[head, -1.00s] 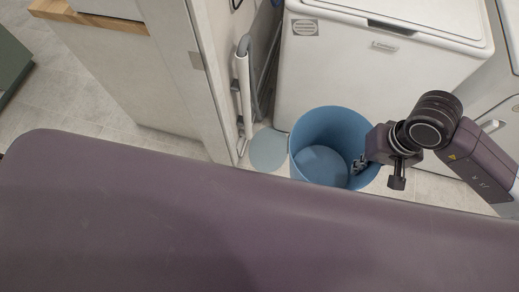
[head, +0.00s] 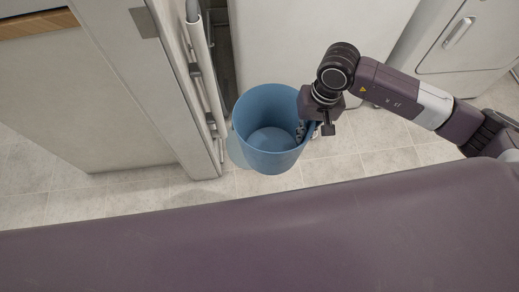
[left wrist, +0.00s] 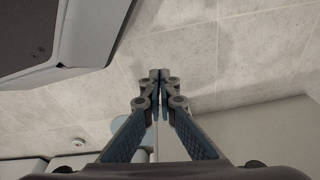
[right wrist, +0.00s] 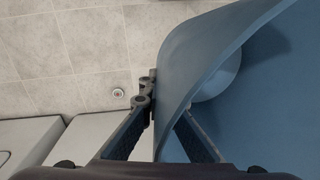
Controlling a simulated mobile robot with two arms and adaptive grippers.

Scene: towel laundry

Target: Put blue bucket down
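The blue bucket (head: 255,108) is upright with its open top facing up and looks empty. My right gripper (head: 303,128) is at the bucket's right side. In the right wrist view the bucket wall (right wrist: 180,75) passes between the fingers, one outside and one inside. I cannot tell whether the bucket's base touches the floor. My left gripper (left wrist: 157,76) is shut and empty above the floor in the left wrist view; it is out of the head view.
A pale blue disc (head: 236,152) shows on the floor, partly behind the bucket. White appliances (head: 300,40) stand behind. A cabinet panel (head: 130,90) with a pole-like item (head: 205,70) stands left. Tiled floor (head: 375,155) is clear to the right.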

